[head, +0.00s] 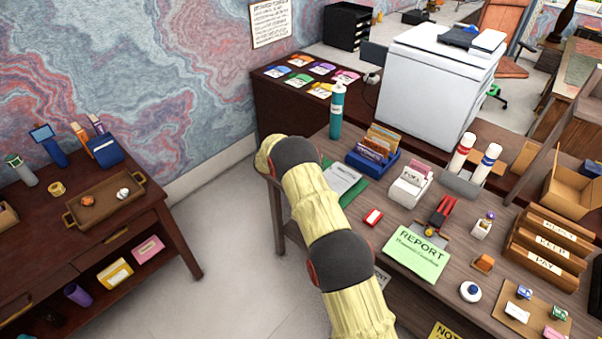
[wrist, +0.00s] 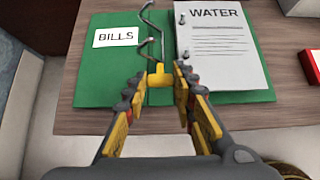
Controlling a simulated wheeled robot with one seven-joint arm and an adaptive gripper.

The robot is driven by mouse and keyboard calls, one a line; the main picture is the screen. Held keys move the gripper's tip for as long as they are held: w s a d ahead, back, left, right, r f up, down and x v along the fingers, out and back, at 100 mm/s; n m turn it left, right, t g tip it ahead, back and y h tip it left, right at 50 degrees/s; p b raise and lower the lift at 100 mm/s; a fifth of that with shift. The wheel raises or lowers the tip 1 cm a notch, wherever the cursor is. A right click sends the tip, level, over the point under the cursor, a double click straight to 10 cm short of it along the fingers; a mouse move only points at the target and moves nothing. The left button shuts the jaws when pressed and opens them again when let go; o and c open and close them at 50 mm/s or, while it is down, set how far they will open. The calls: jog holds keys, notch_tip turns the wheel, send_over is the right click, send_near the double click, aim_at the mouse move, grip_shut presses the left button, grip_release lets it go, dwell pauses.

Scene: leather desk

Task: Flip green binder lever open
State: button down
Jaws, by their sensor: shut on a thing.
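The green binder (wrist: 115,75) lies open and flat on the wooden desk; in the head view its green edge (head: 357,191) shows beside my arm. A white BILLS label (wrist: 118,37) is on its left cover. A white WATER sheet (wrist: 222,50) lies on the right. Thin curved metal rings (wrist: 148,38) stand along the spine. The yellow lever (wrist: 158,76) is at the near end of the spine. My gripper (wrist: 157,88) is at the lever with one finger on each side, shut on it. The lever's lower part and exact contact are hard to see. The arm hides my gripper in the head view.
A blue card tray (head: 373,162), a teal bottle (head: 337,110) and a red-and-white box (head: 373,217) stand near the binder. A green REPORT sheet (head: 415,258) lies nearer on the desk. The floor (head: 235,250) left of the desk is clear.

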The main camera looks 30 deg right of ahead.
jog(key=shift+w+r, duration=0.1)
jog(key=shift+r, duration=0.05)
jog(key=c, duration=1.5)
grip_release()
jog(key=shift+o, duration=0.2)
jog(key=v, duration=1.2)
